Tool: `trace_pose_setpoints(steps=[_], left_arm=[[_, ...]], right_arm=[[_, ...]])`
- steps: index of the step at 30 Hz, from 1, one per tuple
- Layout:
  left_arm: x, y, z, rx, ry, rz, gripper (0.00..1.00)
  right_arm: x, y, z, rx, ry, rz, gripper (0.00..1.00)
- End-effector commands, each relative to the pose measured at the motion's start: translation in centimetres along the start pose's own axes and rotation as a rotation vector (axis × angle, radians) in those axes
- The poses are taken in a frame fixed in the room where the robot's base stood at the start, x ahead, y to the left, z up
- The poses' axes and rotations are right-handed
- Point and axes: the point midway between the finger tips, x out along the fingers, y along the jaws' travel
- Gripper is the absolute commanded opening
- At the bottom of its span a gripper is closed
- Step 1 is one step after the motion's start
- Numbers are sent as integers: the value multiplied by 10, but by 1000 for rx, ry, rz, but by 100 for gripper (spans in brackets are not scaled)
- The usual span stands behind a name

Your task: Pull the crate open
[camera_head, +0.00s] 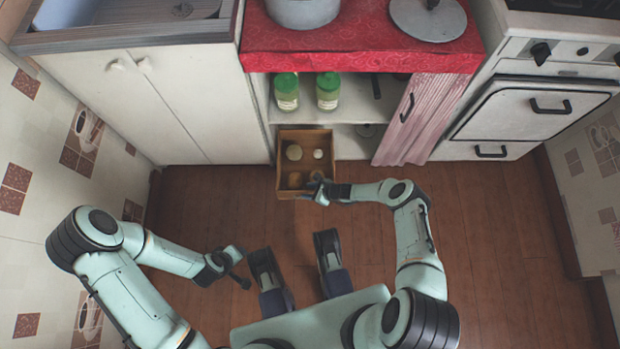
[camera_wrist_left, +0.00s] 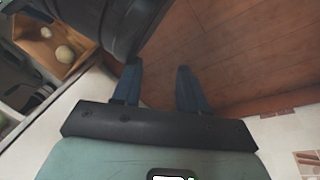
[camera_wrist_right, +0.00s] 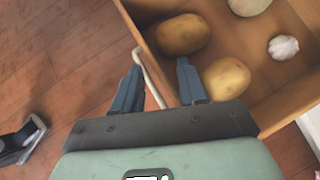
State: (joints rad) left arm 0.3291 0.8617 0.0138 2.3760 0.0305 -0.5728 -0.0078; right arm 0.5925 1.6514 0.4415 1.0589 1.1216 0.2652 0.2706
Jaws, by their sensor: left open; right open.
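The wooden crate (camera_head: 305,139) sticks out from the bottom of the open cupboard under the red counter. It holds an onion (camera_head: 294,152), a garlic bulb (camera_head: 318,154) and potatoes (camera_wrist_right: 183,34). My right gripper (camera_head: 318,187) is at the crate's front. In the right wrist view its open fingers (camera_wrist_right: 158,72) are on either side of the pale handle (camera_wrist_right: 150,72) on the crate's front wall; I cannot tell whether they touch it. My left gripper (camera_head: 238,272) is open and empty, low over the floor on the left. The crate also shows in the left wrist view (camera_wrist_left: 35,50).
Two green-capped bottles (camera_head: 286,92) stand on the shelf above the crate. A pink curtain (camera_head: 415,120) hangs to the right, beside the white oven (camera_head: 530,108). White cupboard doors (camera_head: 170,105) are on the left. The wooden floor (camera_head: 235,205) before the crate is clear.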

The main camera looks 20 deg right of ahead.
Motion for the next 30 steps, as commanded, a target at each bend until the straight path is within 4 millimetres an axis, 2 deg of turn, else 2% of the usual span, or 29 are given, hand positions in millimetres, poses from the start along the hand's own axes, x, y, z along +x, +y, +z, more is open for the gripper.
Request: trace_pose_setpoints(steps=[5,8,12,19,24,30], left_arm=[[-13,10,-6,9,20,16,43],[-28,22,-14,20,48,35,43],[-48,26,17,26,-45,36,43],[-75,32,52,36,-152,41,43],[-83,34,63,39,-188,41,43],[-84,34,66,40,-199,41,43]], right_arm=[[-17,-1,2,1,0,-2,42],[-36,-1,3,1,0,-3,42],[-69,-2,4,2,-1,-4,42],[-114,-1,3,1,-1,-2,42],[-130,0,1,2,0,0,42],[-134,0,0,2,0,0,42]])
